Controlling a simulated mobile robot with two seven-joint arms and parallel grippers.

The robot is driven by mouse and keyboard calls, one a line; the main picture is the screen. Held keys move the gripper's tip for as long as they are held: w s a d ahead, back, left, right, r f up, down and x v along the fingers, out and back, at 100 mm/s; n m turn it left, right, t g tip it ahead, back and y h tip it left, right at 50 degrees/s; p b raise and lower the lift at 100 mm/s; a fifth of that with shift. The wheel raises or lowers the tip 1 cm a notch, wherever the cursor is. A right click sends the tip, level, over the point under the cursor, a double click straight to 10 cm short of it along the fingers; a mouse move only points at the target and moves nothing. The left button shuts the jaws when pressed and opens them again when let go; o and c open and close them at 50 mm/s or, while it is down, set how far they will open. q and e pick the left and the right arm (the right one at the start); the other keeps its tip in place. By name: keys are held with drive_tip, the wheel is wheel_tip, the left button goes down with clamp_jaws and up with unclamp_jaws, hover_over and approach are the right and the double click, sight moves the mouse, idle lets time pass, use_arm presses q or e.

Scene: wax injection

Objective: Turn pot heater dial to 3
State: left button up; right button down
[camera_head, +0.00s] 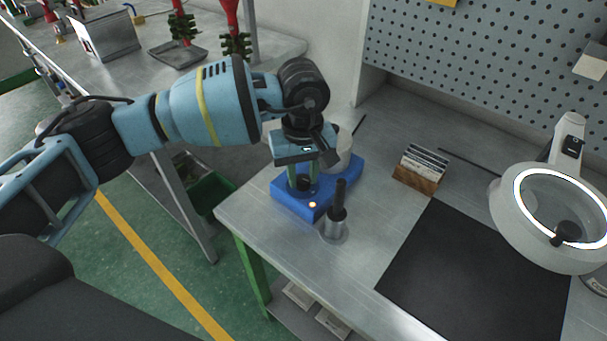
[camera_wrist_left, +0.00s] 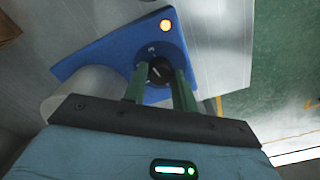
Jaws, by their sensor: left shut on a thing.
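The pot heater (camera_head: 322,205) is a blue box on the metal workbench, with an orange light lit on its front. It also shows in the left wrist view (camera_wrist_left: 110,52), with a pale round pot (camera_wrist_left: 85,88) on it. My left gripper (camera_head: 303,183) is at the heater's front. In the left wrist view its green fingers (camera_wrist_left: 160,82) stand on either side of the dial and are closed on it. My right gripper is in neither view.
A metal cup with a dark-handled tool (camera_head: 335,228) stands just right of the heater. A wooden card holder (camera_head: 416,178), a black mat (camera_head: 455,270) and a ring-lit magnifier lamp (camera_head: 505,215) are farther right. The bench's left edge is close to the heater.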

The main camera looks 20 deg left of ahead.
sight(303, 179)
use_arm(q)
drive_tip(key=shift+m+b, duration=0.3)
drive_tip(key=shift+m, duration=0.7)
drive_tip(key=o, duration=1)
drive_tip(key=shift+c, duration=0.2)
wheel_tip(303, 179, up, 6)
drive_tip(key=shift+r, duration=0.9)
